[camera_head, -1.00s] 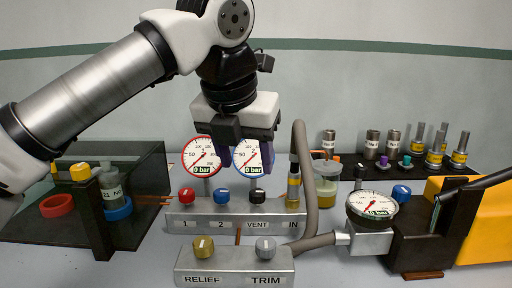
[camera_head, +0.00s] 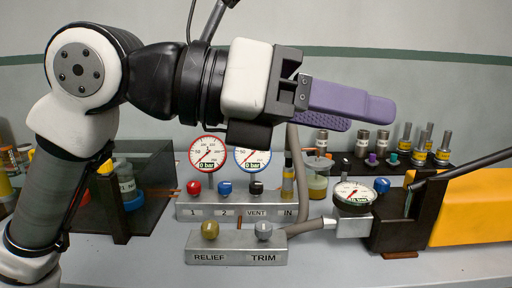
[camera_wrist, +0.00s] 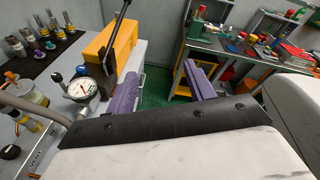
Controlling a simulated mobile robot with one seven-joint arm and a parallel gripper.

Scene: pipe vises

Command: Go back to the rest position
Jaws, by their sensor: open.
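My gripper (camera_head: 348,108) is raised above the bench in the head view, pointing right with its purple fingers level. In the wrist view the two purple fingers (camera_wrist: 162,90) stand wide apart with nothing between them. The gripper is open and empty, clear of everything on the bench. Below it is the valve manifold (camera_head: 240,211) with red, blue and black knobs, and two gauges reading 0 bar. A lower block (camera_head: 236,250) carries the RELIEF and TRIM knobs.
A hand pump with a yellow body (camera_head: 470,210) and a gauge (camera_head: 354,194) stands at the right. Several metal fittings stand in a black rack at the back right. A dark clear-walled box (camera_head: 150,190) is at the left. A second bench (camera_wrist: 240,60) shows in the wrist view.

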